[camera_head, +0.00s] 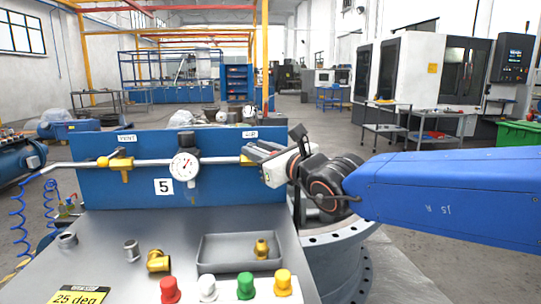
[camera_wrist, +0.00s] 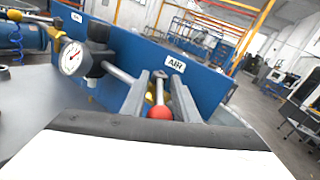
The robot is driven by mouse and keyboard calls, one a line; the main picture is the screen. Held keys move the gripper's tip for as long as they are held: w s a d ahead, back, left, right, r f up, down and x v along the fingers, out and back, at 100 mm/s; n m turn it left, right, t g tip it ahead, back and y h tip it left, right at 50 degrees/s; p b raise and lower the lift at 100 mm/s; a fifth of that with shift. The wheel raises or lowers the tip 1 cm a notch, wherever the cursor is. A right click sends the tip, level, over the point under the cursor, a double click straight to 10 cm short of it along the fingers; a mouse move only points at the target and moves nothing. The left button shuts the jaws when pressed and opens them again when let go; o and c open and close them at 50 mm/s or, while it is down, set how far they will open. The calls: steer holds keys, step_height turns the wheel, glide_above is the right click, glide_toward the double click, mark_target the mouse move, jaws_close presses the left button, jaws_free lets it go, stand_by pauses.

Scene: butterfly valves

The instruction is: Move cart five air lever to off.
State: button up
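The blue panel (camera_head: 225,182) marked 5 stands at the back of the grey cart top. A pipe runs across it through a round gauge (camera_head: 184,165), also in the wrist view (camera_wrist: 71,58). The AIR label (camera_wrist: 176,64) sits on the panel's right part; my gripper (camera_head: 254,153) is just below it in the head view. In the wrist view my gripper's fingers (camera_wrist: 160,76) are apart, one each side of the air lever, whose red ball knob (camera_wrist: 160,112) lies between them. Gaps show beside the knob. The valve body is mostly hidden.
A yellow valve (camera_head: 120,163) sits under the VENT label at the left. A grey tray (camera_head: 225,262) with a brass fitting, several coloured knobs (camera_head: 245,286) and loose fittings stand on the cart top. A round flanged vessel (camera_head: 340,255) stands at the right.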

steer(key=v, duration=1.7)
steer(key=shift+d+r, duration=0.1)
